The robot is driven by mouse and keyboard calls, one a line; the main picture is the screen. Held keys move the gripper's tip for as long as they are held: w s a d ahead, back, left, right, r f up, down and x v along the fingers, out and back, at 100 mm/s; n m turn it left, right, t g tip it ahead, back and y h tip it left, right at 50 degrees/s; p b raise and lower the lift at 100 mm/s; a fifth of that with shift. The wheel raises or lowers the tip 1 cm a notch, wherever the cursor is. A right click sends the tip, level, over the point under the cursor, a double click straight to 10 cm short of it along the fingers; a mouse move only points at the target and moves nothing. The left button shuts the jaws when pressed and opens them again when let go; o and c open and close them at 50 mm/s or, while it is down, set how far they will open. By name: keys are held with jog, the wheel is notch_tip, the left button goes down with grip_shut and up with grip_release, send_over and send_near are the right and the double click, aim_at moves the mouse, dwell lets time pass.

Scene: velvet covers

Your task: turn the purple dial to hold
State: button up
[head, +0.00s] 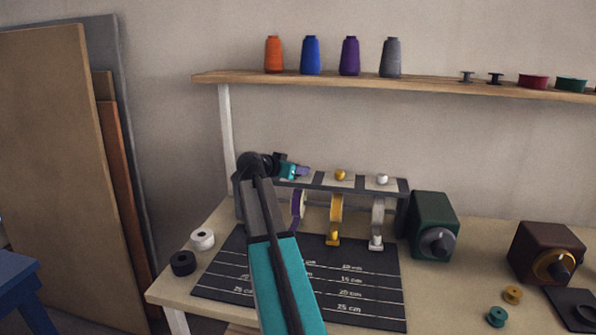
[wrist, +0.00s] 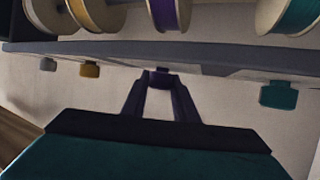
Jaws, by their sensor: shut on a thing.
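The purple dial (wrist: 161,72) shows in the wrist view on the edge of the ribbon rack, in line with the purple spool (wrist: 171,14). My gripper (wrist: 160,78) is shut on it, one finger on each side. In the head view my gripper (head: 304,172) reaches the left part of the rack's top (head: 325,184), and I cannot make the dial out from the fingers there. Purple ribbon (head: 298,204) hangs below. The dial's pointer and any setting marks are hidden or too small to read.
A yellow knob (head: 340,175) and a white knob (head: 382,180) sit to the right on the rack. A teal knob (wrist: 278,95) shows in the wrist view. A green box (head: 433,222) stands right of the rack. A shelf (head: 430,86) with thread cones runs above.

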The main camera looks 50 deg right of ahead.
jog(key=shift+s+f, duration=0.1)
jog(key=o, duration=1.1)
jog(key=shift+d, duration=0.1)
jog(key=shift+c, duration=0.2)
jog(key=shift+a, duration=0.2)
jog(key=v, duration=1.3)
jog(key=shift+a+r+b, duration=0.2)
jog(key=shift+r+b, duration=0.05)
jog(key=shift+b, duration=0.15)
jog(key=shift+r, duration=0.1)
